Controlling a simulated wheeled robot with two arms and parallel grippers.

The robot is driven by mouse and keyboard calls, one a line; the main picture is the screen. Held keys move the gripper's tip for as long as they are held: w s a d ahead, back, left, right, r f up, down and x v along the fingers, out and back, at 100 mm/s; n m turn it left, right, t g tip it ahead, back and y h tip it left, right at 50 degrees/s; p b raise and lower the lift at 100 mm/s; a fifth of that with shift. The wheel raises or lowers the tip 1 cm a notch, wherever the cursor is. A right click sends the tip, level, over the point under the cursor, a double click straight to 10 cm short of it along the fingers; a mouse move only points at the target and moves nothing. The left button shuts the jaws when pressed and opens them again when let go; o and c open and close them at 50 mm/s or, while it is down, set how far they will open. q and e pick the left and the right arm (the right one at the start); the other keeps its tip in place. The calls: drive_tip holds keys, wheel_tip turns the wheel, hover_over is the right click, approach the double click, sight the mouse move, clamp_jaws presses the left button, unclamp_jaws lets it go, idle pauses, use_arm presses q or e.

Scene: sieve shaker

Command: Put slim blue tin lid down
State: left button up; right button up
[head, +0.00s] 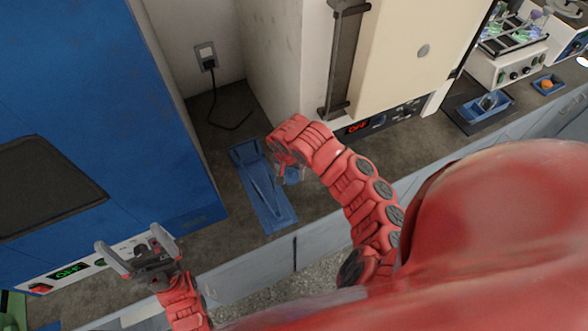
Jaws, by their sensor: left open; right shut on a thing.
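My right gripper (284,174) is over the counter beside the long blue tray, shut on a small blue thing (293,177). This looks like the slim blue tin lid. Most of it is hidden by the gripper and wrist, so its shape and whether it touches the counter cannot be told. My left gripper (129,241) is open and empty, in front of the large blue machine at the lower left.
The long blue tray (277,217) lies on the dark counter (318,195) between the blue machine (110,90) and the cream machine (400,60). A cable (212,100) hangs behind it. Another blue tray (475,118) stands further right. Some counter is bare right of the long tray.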

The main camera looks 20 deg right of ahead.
sight(291, 177)
drive_tip(key=shift+d+f+p, duration=0.1)
drive_tip(key=shift+f+p, duration=0.35)
drive_tip(key=shift+f, duration=1.35)
drive_tip(key=shift+f, duration=0.15)
drive_tip(key=o, duration=1.4)
